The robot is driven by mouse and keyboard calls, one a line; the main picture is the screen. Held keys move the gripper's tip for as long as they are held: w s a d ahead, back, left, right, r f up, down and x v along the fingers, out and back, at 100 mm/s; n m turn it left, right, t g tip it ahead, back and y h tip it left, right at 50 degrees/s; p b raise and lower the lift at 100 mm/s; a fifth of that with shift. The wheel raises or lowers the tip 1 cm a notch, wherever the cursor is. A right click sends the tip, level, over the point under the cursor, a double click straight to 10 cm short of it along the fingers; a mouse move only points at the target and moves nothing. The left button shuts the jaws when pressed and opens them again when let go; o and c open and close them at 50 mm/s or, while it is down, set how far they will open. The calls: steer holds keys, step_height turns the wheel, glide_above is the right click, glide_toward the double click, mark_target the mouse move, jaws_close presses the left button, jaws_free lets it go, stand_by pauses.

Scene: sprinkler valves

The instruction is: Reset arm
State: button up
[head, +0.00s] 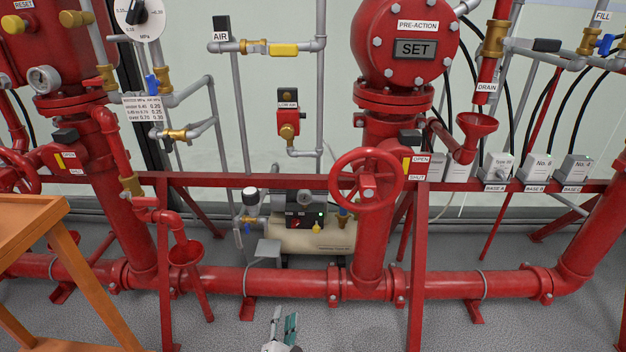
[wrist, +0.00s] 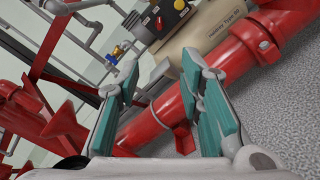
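My gripper (head: 283,328) is at the bottom middle of the head view, low in front of the red horizontal pipe (head: 290,281). In the wrist view my gripper (wrist: 160,112) shows two teal-padded fingers standing wide apart with nothing between them. Beyond the fingers lie the red pipe and a beige compressor tank (wrist: 222,32). The gripper appears apart from the pipe. Most of my arm is out of the head view.
A red handwheel (head: 367,181) and the PRE-ACTION valve (head: 410,45) stand in the middle. The compressor (head: 310,236) sits behind the frame. Small grey boxes (head: 535,168) line the rail at right. An orange wooden stand (head: 60,235) is at left. Grey floor (head: 225,325) is open in front.

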steer(key=w+d+r+m+g+h, duration=0.25)
steer(key=d+r+m+h, duration=0.25)
steer(key=r, duration=0.5)
steer(key=w+d+r+m+g+h, duration=0.25)
steer(key=d+r+m+h, duration=0.3)
steer(key=r, duration=0.55)
steer(key=s+d+r+m+g+h, duration=0.1)
steer(key=s+d+r+m+g, duration=0.35)
steer(key=d+r, duration=0.4)
steer(key=s+d+r+m+g+h, duration=0.1)
steer(key=s+d+r+m+g, duration=0.25)
steer(key=d+r+g, duration=0.45)
steer(key=s+d+r+m+g+y, duration=0.1)
steer(key=s+d+r+m+y, duration=0.3)
steer(key=s, duration=0.5)
steer(key=s+d+r+m+g+y, duration=0.2)
steer(key=s+r, duration=0.5)
steer(key=s, duration=0.1)
steer(key=s+a+m+t+y, duration=0.1)
steer(key=s+a+y, duration=0.25)
steer(key=s, duration=0.55)
steer(key=s+a+m+t+y, duration=0.1)
steer(key=s+a+t+y, duration=0.2)
steer(key=s, duration=0.7)
step_height(320, 180, up, 33)
steer(key=d+t+y+p, duration=0.1)
steer(key=t+p, duration=0.1)
steer(key=p, duration=2.8)
steer(key=shift+w+t+p, duration=0.35)
steer(key=shift+p, duration=0.05)
